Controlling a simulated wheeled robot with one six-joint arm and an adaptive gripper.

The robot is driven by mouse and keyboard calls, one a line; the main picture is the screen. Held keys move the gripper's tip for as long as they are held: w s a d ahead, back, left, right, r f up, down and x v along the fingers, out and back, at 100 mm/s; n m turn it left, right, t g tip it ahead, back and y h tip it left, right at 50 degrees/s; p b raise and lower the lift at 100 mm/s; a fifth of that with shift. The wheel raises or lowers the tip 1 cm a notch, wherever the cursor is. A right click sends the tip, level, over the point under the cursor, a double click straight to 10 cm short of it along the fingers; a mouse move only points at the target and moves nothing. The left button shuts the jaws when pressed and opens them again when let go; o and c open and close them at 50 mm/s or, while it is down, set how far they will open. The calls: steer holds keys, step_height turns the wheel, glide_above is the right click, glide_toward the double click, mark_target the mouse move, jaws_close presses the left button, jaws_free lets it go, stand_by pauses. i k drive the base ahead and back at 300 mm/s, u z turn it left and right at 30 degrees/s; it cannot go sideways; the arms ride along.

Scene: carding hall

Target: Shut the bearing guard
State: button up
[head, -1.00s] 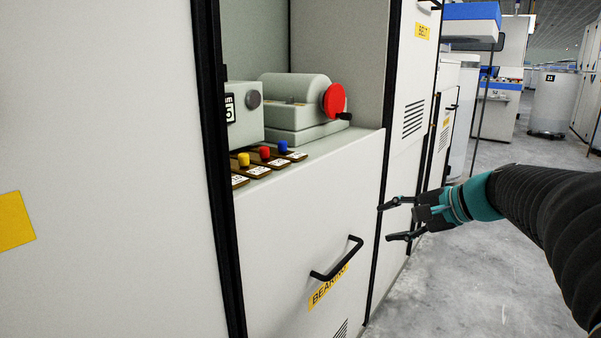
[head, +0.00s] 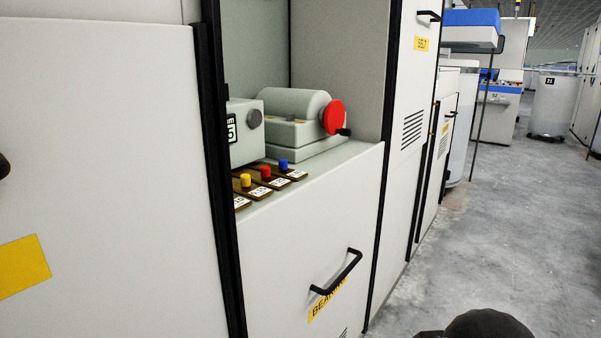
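The bearing guard (head: 300,240) is a pale grey panel in the lower middle of the head view. It has a black bar handle (head: 337,273) and a yellow label reading "BEARI...", partly covered by the handle. Its bottom runs out of the picture. It stands below the open recess, between black frame strips; I cannot tell whether it sits fully flush. My gripper is not in view. Only a dark rounded part of my arm shows at the bottom edge, right of the guard.
In the recess above the guard are a grey machine with a red disc (head: 334,117) and yellow, red and blue knobs. A large pale panel (head: 110,150) fills the left. The belt guard (head: 410,110) stands to the right. Grey floor (head: 500,230) lies open at the right.

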mark_target(306, 254)
steer(key=z, duration=0.45)
steer(key=k, duration=1.05)
steer(key=u, duration=0.25)
steer(key=i, duration=0.65)
steer(key=u, duration=0.75)
